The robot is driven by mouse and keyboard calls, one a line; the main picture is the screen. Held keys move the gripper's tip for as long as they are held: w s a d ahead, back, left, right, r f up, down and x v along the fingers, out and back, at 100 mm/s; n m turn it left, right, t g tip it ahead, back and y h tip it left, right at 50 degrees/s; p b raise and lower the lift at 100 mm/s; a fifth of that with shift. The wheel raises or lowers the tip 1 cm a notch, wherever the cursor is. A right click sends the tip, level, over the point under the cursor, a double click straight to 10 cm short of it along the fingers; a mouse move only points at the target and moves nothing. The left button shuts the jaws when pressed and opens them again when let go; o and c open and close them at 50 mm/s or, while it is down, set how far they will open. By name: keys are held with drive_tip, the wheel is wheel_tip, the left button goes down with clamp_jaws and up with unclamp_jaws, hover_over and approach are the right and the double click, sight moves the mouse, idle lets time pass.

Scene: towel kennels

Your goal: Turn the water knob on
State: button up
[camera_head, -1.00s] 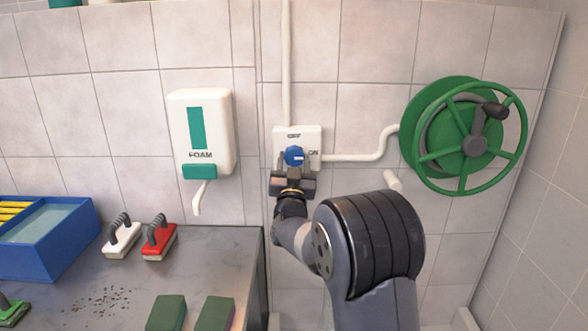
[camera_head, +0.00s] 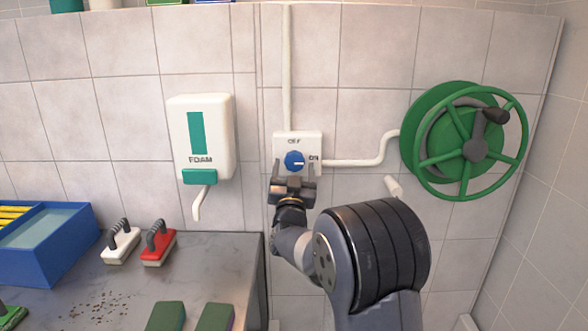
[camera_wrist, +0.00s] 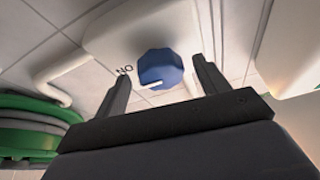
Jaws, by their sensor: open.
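The blue water knob (camera_head: 293,160) is on a white wall plate (camera_head: 311,139) marked OFF at the top and ON at the right. Its white pointer line points right, towards ON. In the wrist view the knob (camera_wrist: 160,66) is seen close up, with its pointer towards the upside-down ON label. My gripper (camera_head: 295,172) is open and empty, just below and in front of the knob. In the wrist view its two fingers (camera_wrist: 160,70) are spread on either side of the knob, with visible gaps and no contact.
A green hose reel (camera_head: 465,140) is on the wall at the right, joined to the plate by a white pipe (camera_head: 362,160). A foam dispenser (camera_head: 202,135) hangs at the left. The counter (camera_head: 195,270) holds brushes and a blue bin (camera_head: 45,265).

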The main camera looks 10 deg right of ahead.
drive_tip(key=b+v, duration=0.2)
drive_tip(key=v, duration=0.8)
drive_tip(key=shift+w+r, duration=0.1)
drive_tip(key=shift+w, duration=0.1)
drive_tip(key=p+x, duration=0.2)
drive_tip(key=x, duration=0.8)
drive_tip(key=shift+d+r+p, duration=0.1)
drive_tip(key=shift+p, duration=0.2)
drive_tip(key=shift+w+r+p, duration=0.2)
drive_tip(key=shift+w+p, duration=0.15)
drive_tip(key=shift+s+d+f+n+y+p, duration=0.1)
drive_tip(key=shift+n+y+p, duration=0.3)
drive_tip(key=shift+n+p, duration=0.25)
drive_tip(key=shift+f, duration=0.1)
drive_tip(key=shift+f+b, duration=0.1)
drive_tip(key=shift+b, duration=0.25)
